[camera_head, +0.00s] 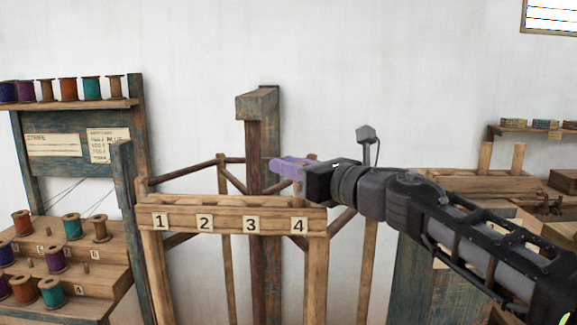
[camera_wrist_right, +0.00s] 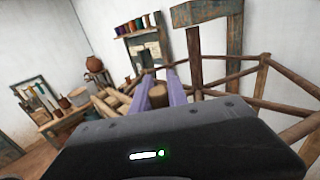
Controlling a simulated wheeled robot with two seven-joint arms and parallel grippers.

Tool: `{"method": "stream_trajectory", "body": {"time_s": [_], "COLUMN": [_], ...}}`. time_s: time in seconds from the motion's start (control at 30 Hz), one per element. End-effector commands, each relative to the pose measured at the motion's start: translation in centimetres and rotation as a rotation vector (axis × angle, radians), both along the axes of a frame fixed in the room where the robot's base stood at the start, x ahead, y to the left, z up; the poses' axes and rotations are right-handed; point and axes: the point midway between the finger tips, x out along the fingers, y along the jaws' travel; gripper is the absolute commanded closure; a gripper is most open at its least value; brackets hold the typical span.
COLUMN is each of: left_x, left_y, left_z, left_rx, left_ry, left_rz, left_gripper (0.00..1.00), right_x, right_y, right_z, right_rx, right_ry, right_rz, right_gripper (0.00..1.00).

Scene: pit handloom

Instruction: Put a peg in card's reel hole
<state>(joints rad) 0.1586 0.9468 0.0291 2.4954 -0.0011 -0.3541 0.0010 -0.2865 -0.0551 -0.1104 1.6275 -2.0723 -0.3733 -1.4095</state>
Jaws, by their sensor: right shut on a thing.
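My right gripper (camera_head: 284,167), with purple fingers, is above the numbered wooden rail (camera_head: 228,218). In the right wrist view its fingers are shut on a short wooden peg (camera_wrist_right: 158,95). In the head view the peg is hard to make out behind the fingers. Two paper cards hang on the blue-grey board at the left: a left card (camera_head: 53,145) reading "STRIPE" and a right card (camera_head: 108,146) whose smaller text seems to include "BLUE". Thread reels (camera_head: 72,226) and bare wooden pegs stand on the stepped rack (camera_head: 97,284). My left gripper is out of view.
The rail bears labels 1, 2, 3 and 4. A tall post (camera_head: 262,140) stands behind it. A shelf (camera_head: 75,104) of reels tops the card board, and a dark upright (camera_head: 128,200) stands between rack and rail. Wooden benches (camera_head: 490,186) are at the right.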

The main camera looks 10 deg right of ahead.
Motion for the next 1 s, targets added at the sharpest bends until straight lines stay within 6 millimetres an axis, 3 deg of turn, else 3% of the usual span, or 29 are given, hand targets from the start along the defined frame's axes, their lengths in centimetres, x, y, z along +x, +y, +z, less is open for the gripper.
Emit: {"method": "stream_trajectory", "body": {"time_s": [0.33, 0.37, 0.4, 0.63, 0.83, 1.0], "left_x": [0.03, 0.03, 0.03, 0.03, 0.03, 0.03], "left_y": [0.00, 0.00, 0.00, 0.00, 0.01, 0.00], "left_z": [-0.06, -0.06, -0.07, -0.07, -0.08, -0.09], "left_rx": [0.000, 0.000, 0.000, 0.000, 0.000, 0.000], "left_ry": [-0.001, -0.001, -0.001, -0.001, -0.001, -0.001], "left_rz": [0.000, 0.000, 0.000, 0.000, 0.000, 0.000], "left_gripper": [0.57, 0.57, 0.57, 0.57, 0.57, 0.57], "right_x": [-0.01, -0.01, -0.01, -0.01, -0.01, -0.01], "right_y": [0.00, 0.00, 0.00, 0.01, 0.01, 0.01], "right_z": [-0.08, -0.08, -0.08, -0.09, -0.10, -0.10], "right_rx": [0.000, 0.000, 0.000, 0.000, 0.000, 0.000], "right_ry": [0.000, 0.000, 0.000, 0.000, 0.000, 0.000], "right_rz": [0.000, 0.000, 0.000, 0.000, 0.000, 0.000], "right_gripper": [1.00, 0.79, 0.76, 0.57, 0.55, 0.42]}}
